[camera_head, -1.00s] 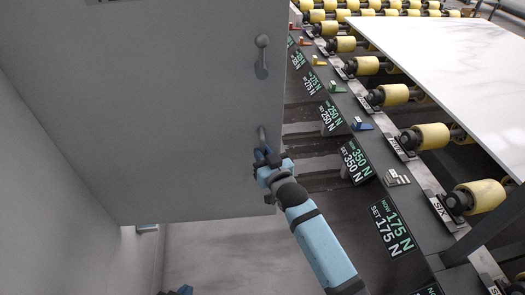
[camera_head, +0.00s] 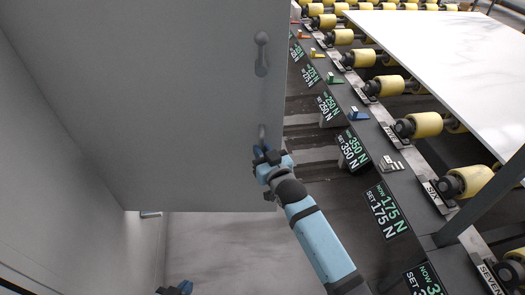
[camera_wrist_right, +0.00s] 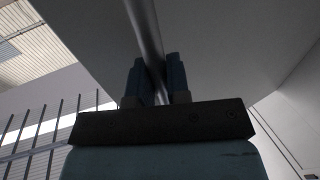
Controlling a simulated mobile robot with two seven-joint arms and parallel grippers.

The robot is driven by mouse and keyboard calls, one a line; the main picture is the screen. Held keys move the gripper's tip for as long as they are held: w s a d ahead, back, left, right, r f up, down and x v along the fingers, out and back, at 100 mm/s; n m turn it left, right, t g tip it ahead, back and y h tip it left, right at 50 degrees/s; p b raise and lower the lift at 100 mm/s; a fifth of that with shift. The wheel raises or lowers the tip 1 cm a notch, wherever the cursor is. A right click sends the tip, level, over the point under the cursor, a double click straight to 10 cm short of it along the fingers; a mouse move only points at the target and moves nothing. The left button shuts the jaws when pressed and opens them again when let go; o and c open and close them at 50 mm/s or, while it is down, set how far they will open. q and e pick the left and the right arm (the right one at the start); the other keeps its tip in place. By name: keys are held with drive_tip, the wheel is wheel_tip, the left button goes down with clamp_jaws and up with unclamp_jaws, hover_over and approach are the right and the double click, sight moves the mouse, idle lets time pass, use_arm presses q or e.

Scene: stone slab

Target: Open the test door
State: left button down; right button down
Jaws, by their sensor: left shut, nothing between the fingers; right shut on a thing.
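The test door (camera_head: 170,100) is a large grey panel filling the upper left of the head view. Two handles sit near its right edge, an upper one (camera_head: 262,53) and a lower one (camera_head: 262,132). My right gripper (camera_head: 264,154) is shut on the lower handle. In the right wrist view the fingers (camera_wrist_right: 154,82) close on both sides of the metal handle bar (camera_wrist_right: 144,30), with the door surface behind. My left gripper (camera_head: 175,288) is shut and empty at the bottom edge of the head view, apart from the door and mostly cut off.
To the right runs a conveyor with yellow rollers (camera_head: 424,125) and a white stone slab (camera_head: 450,60). Black force displays (camera_head: 352,148) line its near side, close to my right arm. A pale wall (camera_head: 60,170) stands left; bare floor (camera_head: 225,250) lies below the door.

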drive_tip(key=c, duration=1.1)
unclamp_jaws()
drive_tip(key=shift+a, duration=0.2)
drive_tip(key=shift+d, duration=0.1)
drive_tip(key=shift+s+d, duration=0.1)
drive_tip(key=shift+s, duration=0.05)
drive_tip(key=b+v, duration=0.1)
drive_tip(key=v, duration=1.2)
drive_tip(key=shift+s, duration=0.25)
